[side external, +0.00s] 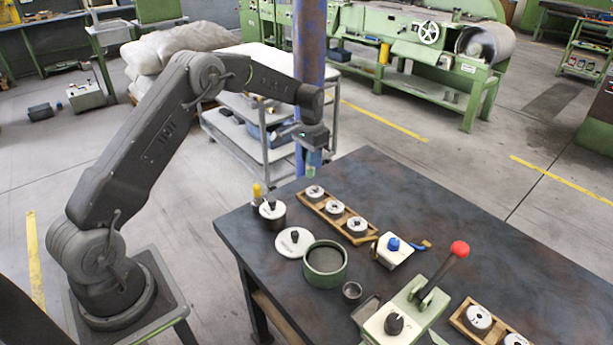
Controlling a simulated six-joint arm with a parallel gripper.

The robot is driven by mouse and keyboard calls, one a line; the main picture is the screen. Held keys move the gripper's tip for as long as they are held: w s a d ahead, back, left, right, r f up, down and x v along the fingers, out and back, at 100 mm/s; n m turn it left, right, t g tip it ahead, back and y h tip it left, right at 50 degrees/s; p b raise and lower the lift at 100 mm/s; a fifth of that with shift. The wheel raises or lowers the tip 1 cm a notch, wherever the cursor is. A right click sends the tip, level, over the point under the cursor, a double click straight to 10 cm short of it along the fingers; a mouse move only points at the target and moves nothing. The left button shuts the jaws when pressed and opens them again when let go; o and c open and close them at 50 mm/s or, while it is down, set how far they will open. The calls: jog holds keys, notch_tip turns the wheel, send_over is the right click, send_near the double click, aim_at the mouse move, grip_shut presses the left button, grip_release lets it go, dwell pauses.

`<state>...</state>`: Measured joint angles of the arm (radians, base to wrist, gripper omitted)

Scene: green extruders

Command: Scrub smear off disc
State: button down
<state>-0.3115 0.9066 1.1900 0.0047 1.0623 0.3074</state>
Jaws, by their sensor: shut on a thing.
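My gripper (311,150) is above the table's far left corner, pointing down. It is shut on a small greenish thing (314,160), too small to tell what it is. A flat white disc (287,249) with a dark knob lies on the dark table (440,218), beside a green round pot (325,278). I cannot make out a smear on it. Several smaller pale-topped round pieces, such as one in the wooden rack (336,208), are also in view, so which disc bears the smear is unclear. My gripper is apart from all of them.
A white-topped round piece (271,211) and a yellow-topped thing (257,191) stand at the left edge. A small dark cup (352,291), a blue-knobbed white block (396,257) and a red-balled lever (459,249) stand nearby. Another wooden rack (461,318) is front right. The back right tabletop is clear.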

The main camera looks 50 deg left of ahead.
jog(key=shift+w+a+f, duration=0.35)
jog(key=shift+a+f, duration=0.25)
jog(key=shift+f, duration=0.6)
jog(key=shift+w+a+f, duration=0.4)
jog(key=shift+a+f, duration=0.15)
jog(key=shift+f, duration=0.6)
jog(key=shift+w+a+f, duration=0.35)
jog(key=shift+a+f, duration=0.25)
jog(key=shift+f, duration=0.6)
jog(key=shift+d+f, duration=0.25)
jog(key=shift+d, duration=2.7)
jog(key=shift+a, duration=2.9)
jog(key=shift+w+a+f, duration=0.1)
jog(key=shift+w, duration=0.15)
jog(key=shift+d, duration=3.15)
jog(key=shift+a, duration=2.8)
notch_tip(320, 180, up, 8)
jog(key=shift+a, duration=0.3)
